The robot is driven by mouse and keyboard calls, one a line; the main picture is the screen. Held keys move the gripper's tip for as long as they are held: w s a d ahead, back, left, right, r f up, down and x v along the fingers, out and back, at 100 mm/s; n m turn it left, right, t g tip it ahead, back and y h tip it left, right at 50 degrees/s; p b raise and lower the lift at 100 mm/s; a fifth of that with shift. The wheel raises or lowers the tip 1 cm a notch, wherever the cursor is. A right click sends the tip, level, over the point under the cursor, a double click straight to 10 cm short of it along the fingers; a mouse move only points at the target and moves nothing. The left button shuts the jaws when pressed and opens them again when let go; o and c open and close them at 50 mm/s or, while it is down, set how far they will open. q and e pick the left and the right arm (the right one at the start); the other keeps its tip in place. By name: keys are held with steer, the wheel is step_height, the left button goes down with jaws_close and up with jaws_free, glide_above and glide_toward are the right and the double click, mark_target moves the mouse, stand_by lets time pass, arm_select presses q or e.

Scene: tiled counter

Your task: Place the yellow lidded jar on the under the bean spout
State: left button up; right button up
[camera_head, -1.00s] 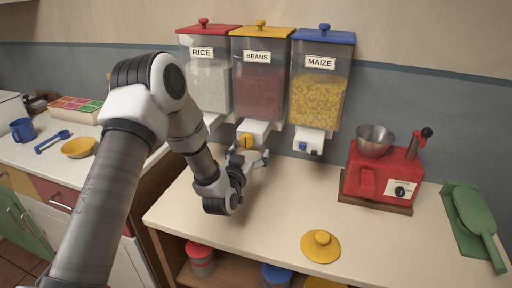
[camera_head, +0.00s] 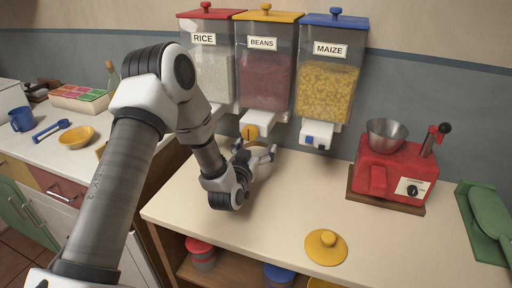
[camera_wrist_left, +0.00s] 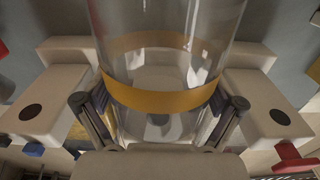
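The clear glass jar (camera_wrist_left: 165,65) with a yellow band stands between the fingers of my left gripper (camera_wrist_left: 160,115) in the left wrist view. Both fingers appear to press on its sides, and it looks empty. In the head view my left gripper (camera_head: 258,156) is just below the bean spout (camera_head: 257,123) with its fingers spread; the glass is hard to make out there. The yellow lid (camera_head: 326,247) lies apart on the counter. The bean dispenser (camera_head: 266,72) hangs between rice and maize. My right gripper is not in view.
The rice (camera_head: 210,70) and maize (camera_head: 328,85) dispensers flank the beans. A red grinder (camera_head: 395,175) with a metal bowl stands right, and a green scoop (camera_head: 490,220) lies at the far right.

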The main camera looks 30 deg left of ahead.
arm_select(q)
steer(key=shift+s+d+f, duration=0.1)
steer(key=shift+s+f, duration=0.1)
steer(key=shift+f, duration=0.4)
steer(key=shift+r+p, duration=0.4)
steer(key=shift+s, duration=0.2)
steer(key=b+v, duration=0.1)
steer(key=v, duration=1)
steer(key=shift+r, duration=0.45)
